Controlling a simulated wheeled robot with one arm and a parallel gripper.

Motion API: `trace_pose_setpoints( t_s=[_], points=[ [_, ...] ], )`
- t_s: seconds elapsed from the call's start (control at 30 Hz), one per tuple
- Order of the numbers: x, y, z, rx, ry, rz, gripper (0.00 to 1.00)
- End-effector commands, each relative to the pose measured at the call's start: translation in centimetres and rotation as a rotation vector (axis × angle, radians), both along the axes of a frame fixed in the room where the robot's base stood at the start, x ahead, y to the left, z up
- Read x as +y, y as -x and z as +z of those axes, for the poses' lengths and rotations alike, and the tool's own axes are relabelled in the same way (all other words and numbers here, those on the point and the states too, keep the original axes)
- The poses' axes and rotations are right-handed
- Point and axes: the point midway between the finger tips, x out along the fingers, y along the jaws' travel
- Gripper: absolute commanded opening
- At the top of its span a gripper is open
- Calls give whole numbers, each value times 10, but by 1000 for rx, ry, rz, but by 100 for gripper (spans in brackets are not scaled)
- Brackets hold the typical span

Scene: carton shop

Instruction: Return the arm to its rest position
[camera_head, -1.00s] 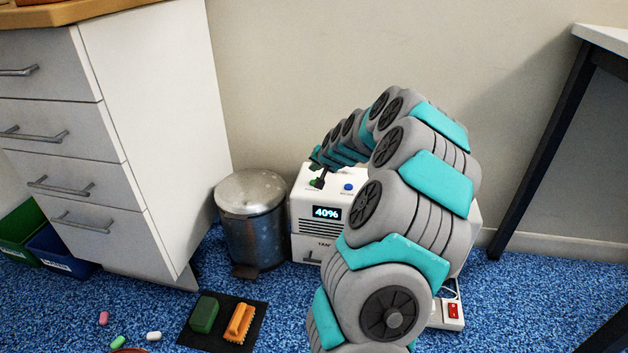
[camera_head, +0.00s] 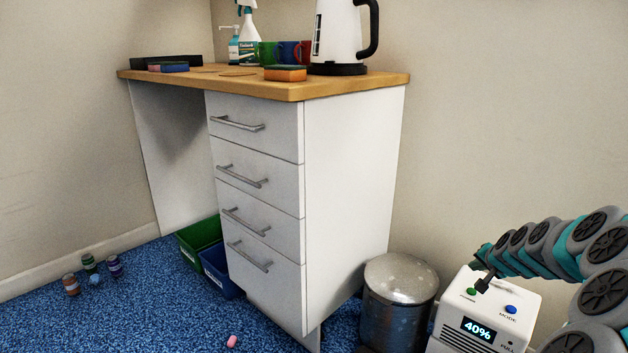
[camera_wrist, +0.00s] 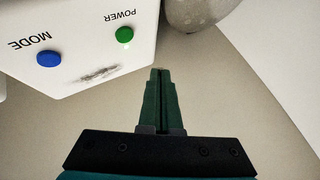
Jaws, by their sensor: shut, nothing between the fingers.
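My gripper (camera_wrist: 157,72) is shut and empty in the wrist view, its dark green fingers together. In the head view my arm comes in from the right edge and my gripper (camera_head: 482,282) is small there, over the top of a white machine (camera_head: 515,300). The machine has a green POWER button (camera_wrist: 124,34), a blue MODE button (camera_wrist: 49,58) and a display reading 40%. In the wrist view the fingertips appear beside the green button; whether they touch it I cannot tell.
A metal bin (camera_head: 398,300) stands between the machine and a white drawer cabinet (camera_head: 350,200). A kettle (camera_head: 340,35), a sponge (camera_head: 285,73) and mugs are on the wooden top. Green (camera_head: 199,236) and blue (camera_head: 216,270) bins sit beneath. Cans (camera_head: 71,284) and a pink piece (camera_head: 231,341) lie on the carpet.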

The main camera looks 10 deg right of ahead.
Motion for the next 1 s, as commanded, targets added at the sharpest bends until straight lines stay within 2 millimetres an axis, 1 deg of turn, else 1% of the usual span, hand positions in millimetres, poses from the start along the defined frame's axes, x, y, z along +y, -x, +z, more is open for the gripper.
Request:
trace_pose_setpoints(
  t_s=[0.03, 0.07, 0.17, 0.2, 0.27, 0.3, 0.37, 0.4, 0.47, 0.5, 0.57, 0.6, 0.67, 0.7, 0.77, 0.8, 0.87, 0.9, 0.97, 1.0],
  points=[
    [16, -1, 11, 7, 0, 31, 0],
    [29, -2, 17, 14, 0, 55, 0],
    [85, 3, 37, 62, -4, 166, 0],
    [111, 9, 47, 85, -4, 219, 0],
    [151, 21, 58, 130, -3, 300, 0],
    [174, 31, 67, 157, 3, 351, 0],
    [210, 50, 77, 208, 9, 428, 0],
    [232, 65, 83, 242, 16, 478, 0],
    [262, 88, 92, 292, 26, 547, 0],
    [279, 106, 97, 328, 36, 589, 0],
    [302, 134, 104, 385, 48, 651, 0],
    [316, 154, 107, 423, 57, 689, 0],
    [332, 183, 114, 478, 76, 740, 0],
    [342, 204, 117, 519, 83, 773, 0],
    [353, 236, 122, 578, 101, 817, 0],
    [359, 258, 125, 619, 109, 843, 0],
    [365, 289, 131, 675, 126, 876, 0],
    [369, 312, 133, 718, 131, 897, 0],
    [371, 340, 137, 768, 144, 922, 0],
    [371, 358, 139, 803, 148, 935, 0]
  ],
)
